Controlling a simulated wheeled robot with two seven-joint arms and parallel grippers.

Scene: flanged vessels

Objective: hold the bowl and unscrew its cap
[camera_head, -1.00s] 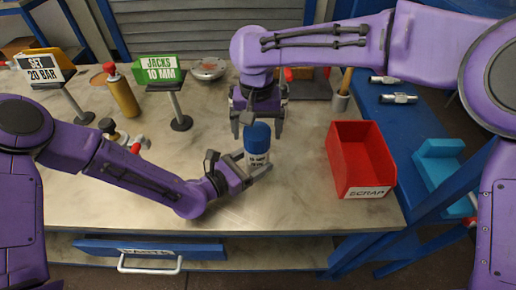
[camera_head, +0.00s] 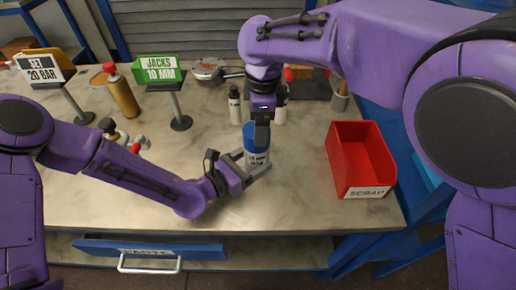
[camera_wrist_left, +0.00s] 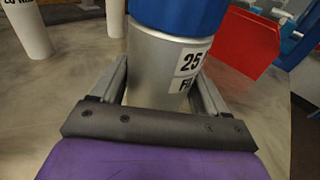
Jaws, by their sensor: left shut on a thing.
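The bowl is a light grey, upright cylinder (camera_head: 255,163) with a dark-lettered label, on the table in front of me. Its body fills the middle of the left wrist view (camera_wrist_left: 155,72). The blue cap (camera_head: 250,138) sits on top of it, also at the top of the left wrist view (camera_wrist_left: 180,14). My left gripper (camera_head: 254,172) is shut around the body, one finger on each side. My right gripper (camera_head: 262,132) points down at the cap from above, seen edge-on. One finger overlaps the cap's front; the other is hidden, so its opening cannot be told.
A red SCRAP bin (camera_head: 358,160) stands to the right. Pale bottles (camera_head: 234,106) stand behind the bowl. A green JACKS sign (camera_head: 160,70) and a yellow bottle (camera_head: 122,93) are at back left. A drawer (camera_head: 150,250) is at the front edge.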

